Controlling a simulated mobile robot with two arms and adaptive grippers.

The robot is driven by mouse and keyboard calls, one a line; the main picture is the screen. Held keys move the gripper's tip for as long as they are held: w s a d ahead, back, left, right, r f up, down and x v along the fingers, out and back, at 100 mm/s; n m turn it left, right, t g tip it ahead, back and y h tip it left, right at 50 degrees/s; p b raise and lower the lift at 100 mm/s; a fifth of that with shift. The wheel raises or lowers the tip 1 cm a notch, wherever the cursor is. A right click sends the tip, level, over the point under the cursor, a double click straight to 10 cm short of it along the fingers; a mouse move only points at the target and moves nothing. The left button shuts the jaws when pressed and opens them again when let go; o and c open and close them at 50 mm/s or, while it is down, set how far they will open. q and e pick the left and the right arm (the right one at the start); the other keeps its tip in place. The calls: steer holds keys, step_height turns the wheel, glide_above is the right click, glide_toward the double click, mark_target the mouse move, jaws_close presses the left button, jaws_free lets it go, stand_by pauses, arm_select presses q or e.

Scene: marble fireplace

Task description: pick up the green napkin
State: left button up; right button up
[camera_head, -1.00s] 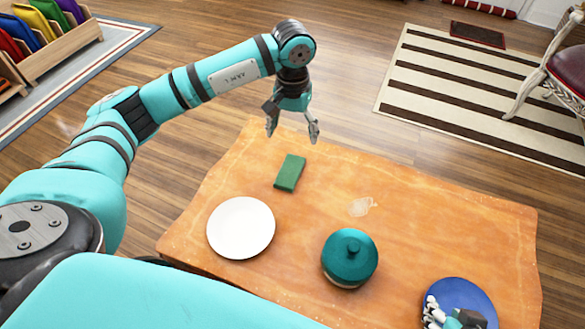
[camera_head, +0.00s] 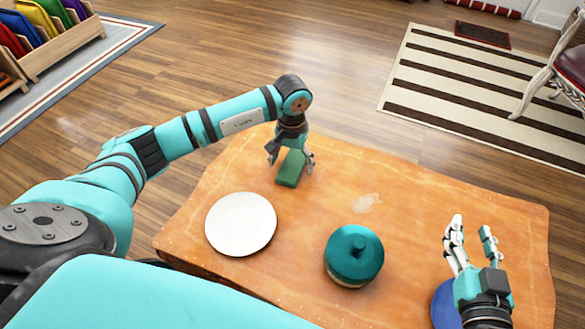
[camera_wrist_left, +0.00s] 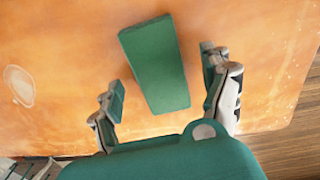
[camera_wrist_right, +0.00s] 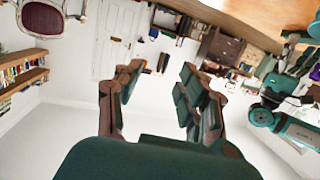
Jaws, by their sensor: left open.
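The green napkin (camera_head: 290,170) is a folded rectangular block lying on the orange table (camera_head: 400,225), near its far left part. It also shows in the left wrist view (camera_wrist_left: 155,65), between and ahead of the two fingers. My left gripper (camera_head: 290,165) is open above the napkin, one finger to each side of it, and has not closed on it. In the left wrist view the left gripper's fingers (camera_wrist_left: 165,95) stand apart. My right gripper (camera_head: 471,232) is open and empty over the table's right side, fingers pointing up; its fingers also show in the right wrist view (camera_wrist_right: 157,85).
A white plate (camera_head: 241,224) lies at the table's near left. A teal lidded pot (camera_head: 354,256) stands in the middle near side. A blue plate (camera_head: 442,303) is partly hidden behind my right gripper. A pale mark (camera_head: 367,203) lies on the tabletop.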

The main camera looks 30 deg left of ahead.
arm_select(q)
steer(key=shift+f, duration=0.55)
steer(key=c, duration=1.1)
steer(key=shift+r, duration=0.15)
